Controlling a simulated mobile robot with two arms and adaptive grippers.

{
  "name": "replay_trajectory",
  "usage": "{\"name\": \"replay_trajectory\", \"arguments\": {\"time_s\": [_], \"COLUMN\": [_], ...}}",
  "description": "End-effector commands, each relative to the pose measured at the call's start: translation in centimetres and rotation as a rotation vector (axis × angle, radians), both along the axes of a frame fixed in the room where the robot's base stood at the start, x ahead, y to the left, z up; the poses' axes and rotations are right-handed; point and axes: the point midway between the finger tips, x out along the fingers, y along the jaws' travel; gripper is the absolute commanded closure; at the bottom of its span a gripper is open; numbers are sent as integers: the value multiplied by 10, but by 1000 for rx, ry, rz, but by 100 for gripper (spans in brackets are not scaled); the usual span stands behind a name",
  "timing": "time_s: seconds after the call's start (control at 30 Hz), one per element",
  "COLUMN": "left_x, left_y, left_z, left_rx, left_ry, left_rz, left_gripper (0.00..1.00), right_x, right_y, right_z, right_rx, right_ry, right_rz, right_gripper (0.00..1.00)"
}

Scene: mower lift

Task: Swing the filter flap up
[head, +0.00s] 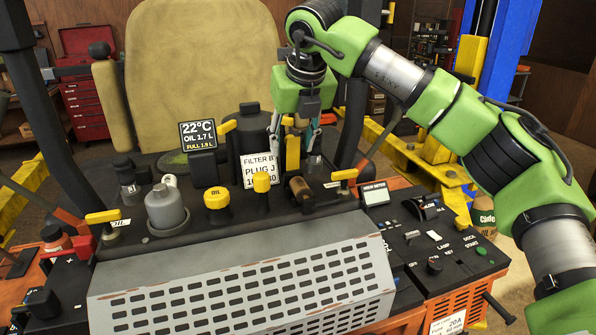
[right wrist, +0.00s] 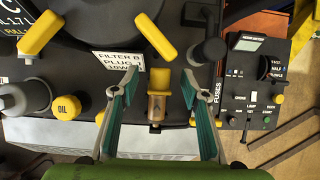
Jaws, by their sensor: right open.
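My right gripper (head: 293,148) points down over the black engine deck, its two teal-lined fingers apart. In the right wrist view my right gripper (right wrist: 162,115) is open, with a yellow upright tab (right wrist: 160,88) between the fingers and space on both sides. In the head view the tab (head: 293,152) shows between the fingers, partly hidden by them. A tan cylinder (right wrist: 155,108) sits just below the tab in the wrist view. No part is clearly marked as the filter flap. A white card reading FILTER B (head: 259,170) stands left of the gripper. My left gripper is out of view.
A dark canister (head: 250,140) stands behind the card. Yellow levers (head: 345,174), yellow caps (head: 216,197) and a grey bottle (head: 166,208) crowd the deck. A grey perforated panel (head: 240,280) slopes in front. A control panel (head: 430,235) lies to the right.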

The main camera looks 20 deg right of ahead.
Motion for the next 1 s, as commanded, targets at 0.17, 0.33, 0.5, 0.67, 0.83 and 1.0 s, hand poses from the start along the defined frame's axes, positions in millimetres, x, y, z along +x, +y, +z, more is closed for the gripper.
{"name": "replay_trajectory", "arguments": {"time_s": [0.17,0.33,0.5,0.67,0.83,1.0], "left_x": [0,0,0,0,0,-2], "left_y": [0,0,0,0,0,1], "left_z": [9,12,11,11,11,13], "left_rx": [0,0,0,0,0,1], "left_ry": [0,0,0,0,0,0], "left_rz": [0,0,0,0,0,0], "left_gripper": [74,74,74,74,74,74], "right_x": [0,0,0,0,0,0], "right_y": [1,1,1,1,0,0], "right_z": [21,38,52,57,57,54], "right_rx": [0,2,1,0,0,0], "right_ry": [-1,-2,0,0,0,0], "right_rz": [0,1,0,1,1,1], "right_gripper": [58,58,58,58,58,58]}}
